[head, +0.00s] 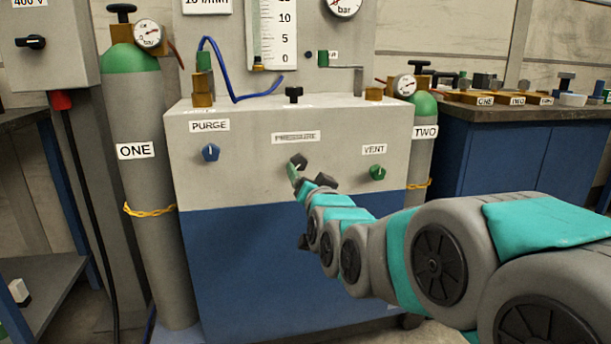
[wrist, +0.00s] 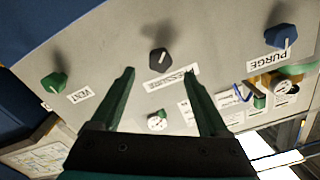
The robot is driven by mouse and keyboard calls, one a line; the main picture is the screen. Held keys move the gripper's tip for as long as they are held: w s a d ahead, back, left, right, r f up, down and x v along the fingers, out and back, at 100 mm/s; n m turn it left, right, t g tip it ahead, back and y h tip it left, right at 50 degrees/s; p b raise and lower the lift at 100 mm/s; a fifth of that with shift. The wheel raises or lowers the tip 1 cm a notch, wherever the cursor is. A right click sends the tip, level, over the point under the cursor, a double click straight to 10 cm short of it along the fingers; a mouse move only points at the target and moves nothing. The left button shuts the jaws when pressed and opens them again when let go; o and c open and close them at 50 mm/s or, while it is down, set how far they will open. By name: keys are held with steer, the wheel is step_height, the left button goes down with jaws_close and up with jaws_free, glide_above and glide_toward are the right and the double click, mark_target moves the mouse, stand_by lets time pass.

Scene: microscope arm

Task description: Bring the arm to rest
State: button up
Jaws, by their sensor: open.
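My arm (head: 345,232) reaches from the lower right to the front panel of a grey and blue cabinet (head: 270,172). My gripper (wrist: 158,72) is open, and its two green fingers stand wide apart in the wrist view. The dark PRESSURE knob (wrist: 160,60) lies between and just beyond the fingertips, with clear gaps at both sides. In the head view the gripper (head: 297,174) is at this knob (head: 299,159) and partly covers it. How far the tips are from the panel cannot be told.
The blue PURGE knob (head: 210,152) is to the left and the green VENT knob (head: 377,172) to the right. Gas cylinders ONE (head: 137,185) and TWO (head: 420,155) flank the cabinet. A workbench (head: 545,125) with small parts stands at right.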

steer(key=s+d+f+n+g+h+p, duration=0.1)
steer(key=s+d+f+g+h+p, duration=0.15)
steer(key=s+d+f+g, duration=0.5)
steer(key=s+d+f+n+g+h+p, duration=0.1)
steer(key=s+d+f+g+p, duration=0.25)
steer(key=s+f, duration=0.55)
steer(key=s+d+g+p, duration=0.1)
steer(key=s+d+g, duration=0.2)
steer(key=s, duration=1.1)
steer(key=s+d+g+h+p, duration=0.1)
steer(key=s+d+g, duration=0.3)
steer(key=s, duration=1)
steer(key=shift+d+n+g, duration=0.25)
steer(key=shift+n+g, duration=0.05)
steer(key=shift+g, duration=0.3)
steer(key=shift+o, duration=0.2)
steer(key=shift+h, duration=0.25)
